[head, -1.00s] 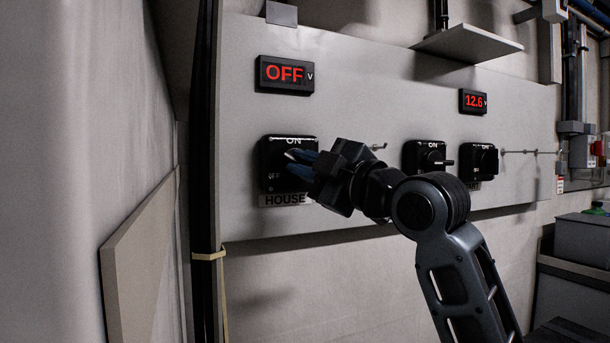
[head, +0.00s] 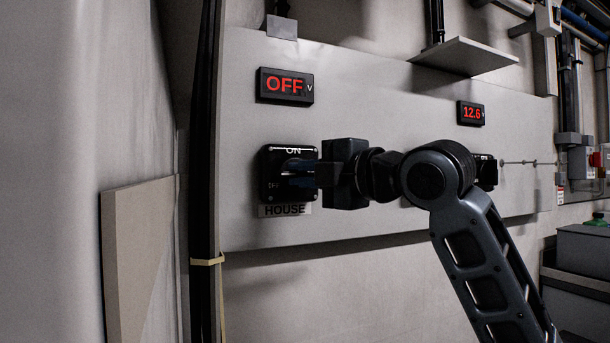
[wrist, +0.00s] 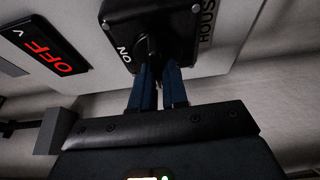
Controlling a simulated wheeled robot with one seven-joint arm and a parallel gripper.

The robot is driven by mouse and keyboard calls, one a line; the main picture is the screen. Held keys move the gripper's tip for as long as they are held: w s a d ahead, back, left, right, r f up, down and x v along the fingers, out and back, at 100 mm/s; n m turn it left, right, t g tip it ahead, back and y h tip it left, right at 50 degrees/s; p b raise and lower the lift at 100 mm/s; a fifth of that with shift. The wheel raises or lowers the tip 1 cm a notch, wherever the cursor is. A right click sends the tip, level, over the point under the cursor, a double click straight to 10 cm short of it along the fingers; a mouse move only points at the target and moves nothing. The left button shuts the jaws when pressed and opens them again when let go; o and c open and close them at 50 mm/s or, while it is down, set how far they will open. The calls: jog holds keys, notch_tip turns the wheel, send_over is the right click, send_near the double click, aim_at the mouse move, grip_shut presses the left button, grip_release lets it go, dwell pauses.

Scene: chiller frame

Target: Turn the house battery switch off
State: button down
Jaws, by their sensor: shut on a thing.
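The house battery switch (head: 272,180) is a black box with ON and OFF marks on the grey panel, above a HOUSE label (head: 285,210). It also shows at the top of the wrist view (wrist: 172,22). My gripper (head: 312,174) is at the switch's front, its blue fingers shut on the switch's knob. In the wrist view the fingers (wrist: 158,72) close around the black knob (wrist: 145,46). The fingers hide part of the knob. The display (head: 285,86) above the switch reads OFF in red.
A second display (head: 471,113) at the right reads 12.6. Another black switch (head: 488,172) is mostly hidden behind my arm. A shelf (head: 464,56) juts out above. Dark vertical cables (head: 204,150) and a leaning board (head: 142,255) stand at the left.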

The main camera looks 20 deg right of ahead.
jog(key=shift+f, duration=0.1)
jog(key=c, duration=1.1)
grip_release()
jog(key=shift+c, duration=0.2)
jog(key=shift+s, duration=0.1)
jog(key=v, duration=0.7)
jog(key=shift+s, duration=0.3)
jog(key=shift+d, duration=0.1)
